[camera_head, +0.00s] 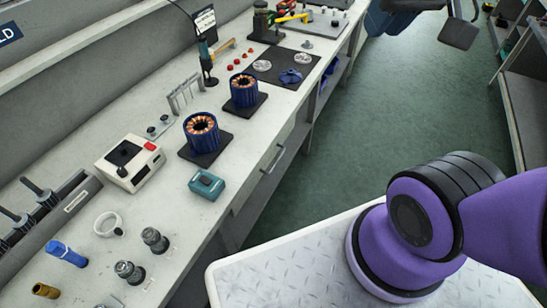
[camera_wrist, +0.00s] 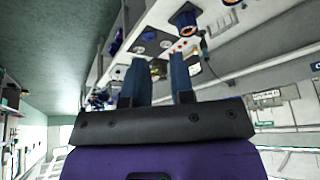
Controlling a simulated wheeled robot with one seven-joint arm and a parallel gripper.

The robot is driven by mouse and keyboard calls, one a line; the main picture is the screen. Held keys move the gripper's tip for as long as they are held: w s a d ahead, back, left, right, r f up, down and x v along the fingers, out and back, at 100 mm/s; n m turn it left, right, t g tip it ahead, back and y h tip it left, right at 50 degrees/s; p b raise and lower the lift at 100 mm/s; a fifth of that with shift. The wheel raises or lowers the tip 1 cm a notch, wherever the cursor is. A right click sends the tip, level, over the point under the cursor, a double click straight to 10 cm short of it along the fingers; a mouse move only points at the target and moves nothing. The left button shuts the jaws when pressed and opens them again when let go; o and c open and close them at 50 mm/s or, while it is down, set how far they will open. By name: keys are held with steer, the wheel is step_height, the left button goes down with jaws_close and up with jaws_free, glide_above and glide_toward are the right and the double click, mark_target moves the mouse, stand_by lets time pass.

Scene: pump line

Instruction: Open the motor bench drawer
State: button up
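The motor bench (camera_head: 232,158) runs along the left of the head view. Below its front edge is a grey drawer front with a metal bar handle (camera_head: 273,159). The drawer looks shut, its front in line with the bench side. My gripper (camera_wrist: 158,72) shows only in the wrist view, where its two dark blue fingers stand apart with nothing visible between them. The wrist picture looks upside down, with the bench top and a blue motor stator (camera_wrist: 186,20) beyond the fingers. The drawer handle cannot be made out there. My gripper is away from the handle.
Two blue stators (camera_head: 201,133) on black pads, a teal box (camera_head: 207,184), a white tester (camera_head: 130,162) and several small parts stand on the bench. Green floor (camera_head: 395,110) is clear in front of the bench. Shelving (camera_head: 525,110) stands at the far right.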

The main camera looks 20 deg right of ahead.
mark_target(278, 157)
steer(key=w+d+f+m+g+y, duration=0.2)
steer(key=w+f+m+g+y, duration=0.15)
steer(key=w+f+m, duration=0.7)
steer(key=w+d+f+m+g+y, duration=0.3)
steer(key=w+f+m, duration=0.4)
steer(key=w+f, duration=0.55)
step_height(278, 157, down, 36)
steer(key=m+t+y, duration=0.8)
steer(key=m, duration=1.6)
steer(key=x, duration=0.7)
steer(key=w+x, duration=0.1)
steer(key=x, duration=0.2)
steer(key=shift+f, duration=0.35)
jaws_close()
